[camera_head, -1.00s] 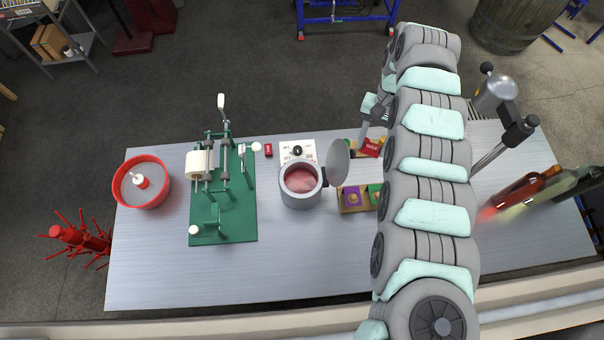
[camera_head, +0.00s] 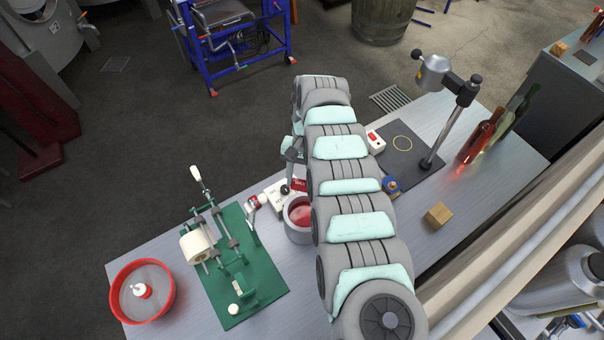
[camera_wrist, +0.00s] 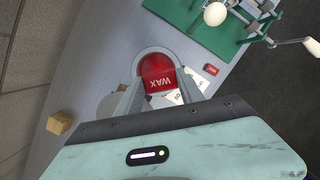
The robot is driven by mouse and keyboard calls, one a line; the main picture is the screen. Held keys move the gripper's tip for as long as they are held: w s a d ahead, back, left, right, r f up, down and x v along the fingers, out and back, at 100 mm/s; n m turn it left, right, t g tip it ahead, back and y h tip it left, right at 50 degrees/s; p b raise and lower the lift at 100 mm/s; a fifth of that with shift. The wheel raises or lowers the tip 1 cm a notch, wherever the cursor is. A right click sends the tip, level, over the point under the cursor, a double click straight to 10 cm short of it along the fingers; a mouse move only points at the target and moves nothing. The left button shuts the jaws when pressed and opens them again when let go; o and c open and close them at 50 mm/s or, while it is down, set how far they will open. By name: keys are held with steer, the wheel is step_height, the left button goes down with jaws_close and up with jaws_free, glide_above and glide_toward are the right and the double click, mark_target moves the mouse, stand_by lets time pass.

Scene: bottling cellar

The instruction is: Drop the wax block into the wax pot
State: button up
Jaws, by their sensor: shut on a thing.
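The red wax block (camera_wrist: 158,84), with WAX in white letters, is between the two fingers of my gripper (camera_wrist: 157,93) in the wrist view. My gripper is shut on it. Behind the block in that view is the open wax pot (camera_wrist: 143,53), a round grey pot with red wax inside. The block overlaps the pot's opening in the picture; its height above the wax cannot be told. In the head view the wax pot (camera_head: 298,234) stands just left of my arm, which partly hides it. The block (camera_head: 298,185) shows there as a small red patch beside my arm.
A green bottling machine (camera_head: 240,270) stands left of the pot, with a red bowl (camera_head: 118,295) further left. A small red block (camera_head: 253,201) lies between machine and pot. A wooden block (camera_head: 437,215), a lamp stand (camera_head: 445,130) and bottles (camera_head: 480,135) are on the right.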

step_height(320, 180, down, 14)
steer(key=d+m+b, duration=0.1)
steer(key=m+b, duration=0.2)
steer(key=b, duration=0.4)
steer(key=shift+s+d+f+y, duration=0.15)
steer(key=shift+s+d+y, duration=0.1)
steer(key=shift+y, duration=0.05)
steer(key=o, duration=1.4)
steer(key=b+v, duration=0.1)
steer(key=v, duration=0.9)
steer(key=shift+r+b, duration=0.4)
steer(key=shift+w, duration=0.1)
